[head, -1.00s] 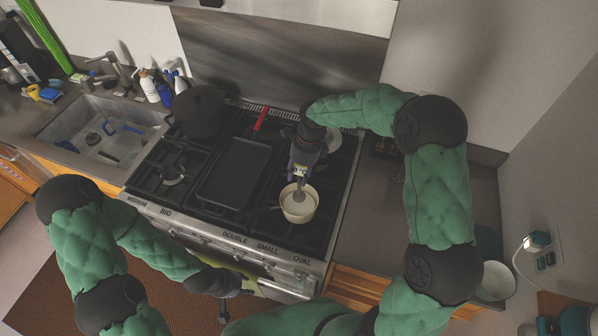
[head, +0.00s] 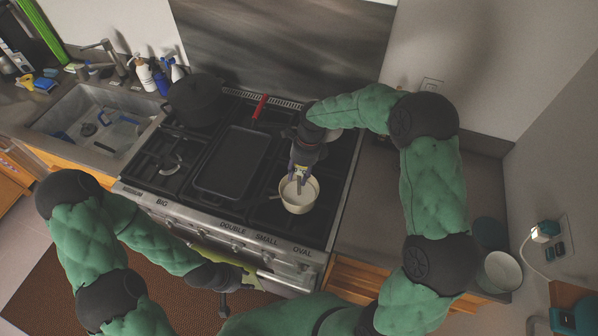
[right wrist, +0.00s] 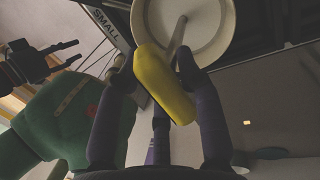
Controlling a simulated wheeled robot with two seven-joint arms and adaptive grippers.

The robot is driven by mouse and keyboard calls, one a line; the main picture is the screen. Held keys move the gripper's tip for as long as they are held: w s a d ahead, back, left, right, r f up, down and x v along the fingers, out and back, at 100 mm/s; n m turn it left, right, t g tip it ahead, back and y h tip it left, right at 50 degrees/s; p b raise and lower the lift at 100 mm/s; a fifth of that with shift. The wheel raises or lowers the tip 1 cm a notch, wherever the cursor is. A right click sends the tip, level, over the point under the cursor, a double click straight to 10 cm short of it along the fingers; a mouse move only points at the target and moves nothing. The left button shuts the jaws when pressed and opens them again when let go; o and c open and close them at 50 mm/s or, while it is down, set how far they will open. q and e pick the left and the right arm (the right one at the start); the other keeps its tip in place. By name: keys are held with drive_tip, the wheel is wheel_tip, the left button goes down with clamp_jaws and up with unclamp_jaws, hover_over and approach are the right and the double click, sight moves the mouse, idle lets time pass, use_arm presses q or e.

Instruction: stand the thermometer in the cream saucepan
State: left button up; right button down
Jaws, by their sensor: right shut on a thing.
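The thermometer has a yellow head (right wrist: 165,88) and a thin pale stem (right wrist: 178,38). My right gripper (head: 300,175) is shut on the yellow head, above the cream saucepan (head: 299,208). In the right wrist view the stem runs from the head into the outline of the saucepan (right wrist: 207,38), and its tip appears over the pan's floor. I cannot tell whether the tip touches the floor. The saucepan stands on the front right of the stove. My left gripper (head: 239,297) is empty, with its fingers apart, in front of the oven, well away from the saucepan.
A dark griddle pan (head: 232,165) with a red handle lies left of the saucepan. A black pot (head: 195,100) stands at the back left, beside the sink (head: 95,125). The dark counter right of the stove (head: 375,190) is mostly clear. A white bowl (head: 500,272) is at far right.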

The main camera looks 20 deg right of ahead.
drive_tip(key=shift+f+b, duration=0.3)
drive_tip(key=shift+f, duration=0.4)
drive_tip(key=c, duration=0.7)
unclamp_jaws()
drive_tip(key=shift+c, duration=0.2)
drive_tip(key=v, duration=1.2)
